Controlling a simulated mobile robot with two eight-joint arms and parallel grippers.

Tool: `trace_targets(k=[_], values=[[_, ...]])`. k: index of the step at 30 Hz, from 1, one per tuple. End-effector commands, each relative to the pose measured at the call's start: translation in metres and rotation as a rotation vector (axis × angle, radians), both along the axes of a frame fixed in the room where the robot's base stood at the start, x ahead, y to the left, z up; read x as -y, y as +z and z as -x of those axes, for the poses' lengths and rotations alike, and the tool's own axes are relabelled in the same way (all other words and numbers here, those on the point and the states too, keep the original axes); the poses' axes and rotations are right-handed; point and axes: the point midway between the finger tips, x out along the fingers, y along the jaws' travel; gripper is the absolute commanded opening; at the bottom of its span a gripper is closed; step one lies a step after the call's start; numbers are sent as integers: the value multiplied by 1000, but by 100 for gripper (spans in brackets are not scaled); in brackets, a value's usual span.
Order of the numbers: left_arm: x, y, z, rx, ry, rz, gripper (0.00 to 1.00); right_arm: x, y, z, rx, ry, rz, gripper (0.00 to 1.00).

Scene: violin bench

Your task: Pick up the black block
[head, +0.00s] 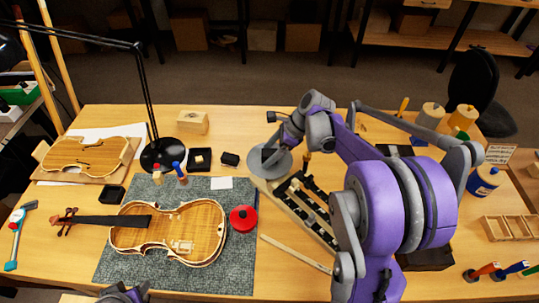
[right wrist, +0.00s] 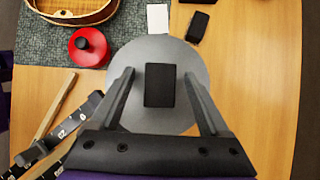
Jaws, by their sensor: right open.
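A black block (right wrist: 160,86) lies on a round grey disc (right wrist: 140,60) in the right wrist view. In the head view the disc (head: 283,165) stands right of the middle of the bench, and my right gripper (head: 272,148) hangs over it, largely hiding the block. My right gripper (right wrist: 159,74) is open and empty, with one finger on each side of the block and a gap on both sides. Whether the fingertips are at the block's height is hard to tell. A grey and purple part of my left arm shows at the head view's bottom edge; its jaws are unclear.
Another small black block (head: 230,159) lies left of the disc, near a white card (head: 221,183). A red round tin (head: 243,218) and a violin body (head: 190,232) are on the grey mat (head: 110,262).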

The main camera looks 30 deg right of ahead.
Motion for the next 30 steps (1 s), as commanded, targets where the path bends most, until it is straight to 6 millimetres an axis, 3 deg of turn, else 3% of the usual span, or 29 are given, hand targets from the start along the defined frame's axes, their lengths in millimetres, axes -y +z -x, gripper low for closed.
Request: trace_targets(k=[3, 16, 30], values=[[0, 0, 0, 0, 0, 0, 48, 0, 0, 0, 0, 0, 0, 78], [0, 0, 0, 0, 0, 0, 48, 0, 1, 0, 0, 0, 0, 0], [0, -1, 0, 0, 0, 0, 48, 0, 8, 0, 0, 0, 0, 0]])
